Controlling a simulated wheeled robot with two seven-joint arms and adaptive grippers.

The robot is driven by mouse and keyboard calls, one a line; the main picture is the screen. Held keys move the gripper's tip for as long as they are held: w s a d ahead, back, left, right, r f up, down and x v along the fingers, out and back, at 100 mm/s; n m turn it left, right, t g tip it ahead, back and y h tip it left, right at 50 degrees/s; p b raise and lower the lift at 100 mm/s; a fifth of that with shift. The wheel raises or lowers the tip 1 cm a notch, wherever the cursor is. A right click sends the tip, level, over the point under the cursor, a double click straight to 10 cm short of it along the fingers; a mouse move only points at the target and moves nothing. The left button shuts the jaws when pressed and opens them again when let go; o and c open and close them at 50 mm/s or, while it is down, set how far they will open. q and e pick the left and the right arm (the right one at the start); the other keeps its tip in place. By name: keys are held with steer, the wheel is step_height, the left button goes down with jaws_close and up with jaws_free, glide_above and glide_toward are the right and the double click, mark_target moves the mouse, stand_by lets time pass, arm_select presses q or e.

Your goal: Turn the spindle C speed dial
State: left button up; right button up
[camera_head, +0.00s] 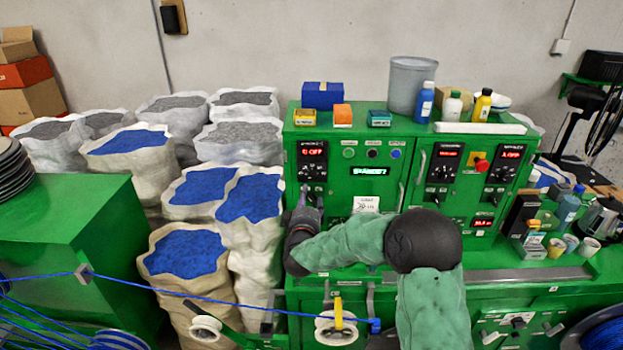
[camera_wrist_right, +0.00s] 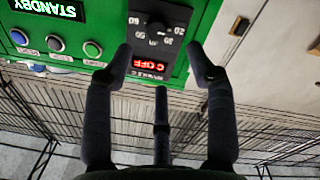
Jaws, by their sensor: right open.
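The spindle panel with the red "C OFF" display (camera_head: 313,151) is at the upper left of the green machine. In the right wrist view the picture is upside down, and the "C OFF" display (camera_wrist_right: 149,67) and the black speed dial with a number scale (camera_wrist_right: 156,28) show in front of my fingers. My right gripper (camera_head: 303,194) is just below that panel; in the wrist view it (camera_wrist_right: 158,60) is open and empty. Its outer fingertips appear on either side of the display, and the dial appears beyond them, not between them. My left gripper is not in view.
A green lit STANDBY sign (camera_head: 370,171) and several round buttons (camera_head: 372,153) are right of the panel. Other spindle panels (camera_head: 444,170) are further right. Bottles (camera_head: 424,102) and a grey bin (camera_head: 409,82) stand on top. White sacks (camera_head: 252,215) stand left, close to my gripper.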

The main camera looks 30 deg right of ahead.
mark_target(312, 178)
steer(key=x, duration=0.3)
steer(key=p+x, duration=0.1)
steer(key=x, duration=0.7)
steer(key=shift+s+d+r, duration=0.1)
steer(key=shift+r, duration=0.25)
jaws_close()
